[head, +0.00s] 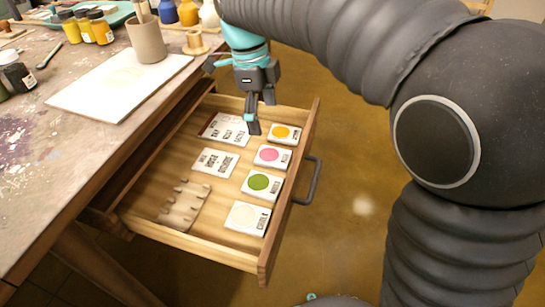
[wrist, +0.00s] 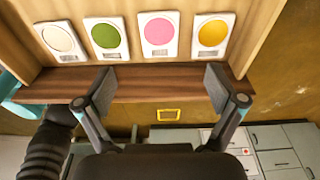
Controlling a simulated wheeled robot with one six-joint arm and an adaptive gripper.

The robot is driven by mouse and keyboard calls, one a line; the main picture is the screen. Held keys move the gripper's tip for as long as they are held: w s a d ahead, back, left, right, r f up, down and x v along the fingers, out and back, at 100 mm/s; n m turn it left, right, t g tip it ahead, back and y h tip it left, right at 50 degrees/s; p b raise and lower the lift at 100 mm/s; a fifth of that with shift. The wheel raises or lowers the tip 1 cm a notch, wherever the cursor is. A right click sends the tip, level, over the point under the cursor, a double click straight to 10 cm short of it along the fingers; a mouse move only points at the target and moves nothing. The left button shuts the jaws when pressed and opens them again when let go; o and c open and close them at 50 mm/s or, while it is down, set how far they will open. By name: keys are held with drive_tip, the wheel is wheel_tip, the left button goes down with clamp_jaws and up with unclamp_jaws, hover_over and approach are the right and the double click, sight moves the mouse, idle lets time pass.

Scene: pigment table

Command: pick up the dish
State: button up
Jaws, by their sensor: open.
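The only dish-like thing that shows is a shallow teal tray (head: 118,17) on the table at the back left, with jars around it; I cannot tell whether it is the dish. The open drawer (head: 230,257) holds flat white cards with round patches: white (head: 245,217), green (head: 260,185), pink (head: 270,156) and orange-yellow (head: 284,132). The same row shows in the wrist view, with the pink card (wrist: 158,35) near the middle. My gripper (head: 261,112) is over the far end of the drawer, fingers apart and empty. In the wrist view my gripper (wrist: 160,90) spans the drawer's front edge.
Two lettered cards and a notched wooden piece (head: 183,205) also lie in the drawer. The drawer handle (head: 309,180) sticks out to the right. A beige cup (head: 146,40) stands on a white board (head: 115,85) on the table. Bare floor lies right of the drawer.

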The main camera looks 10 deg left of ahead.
sight(273, 154)
drive_tip(key=f, duration=0.3)
drive_tip(key=d+f+b, duration=0.1)
drive_tip(key=f, duration=0.2)
drive_tip(key=d+f, duration=0.1)
drive_tip(key=f, duration=0.3)
drive_tip(key=shift+s, duration=0.1)
drive_tip(key=c, duration=1.3)
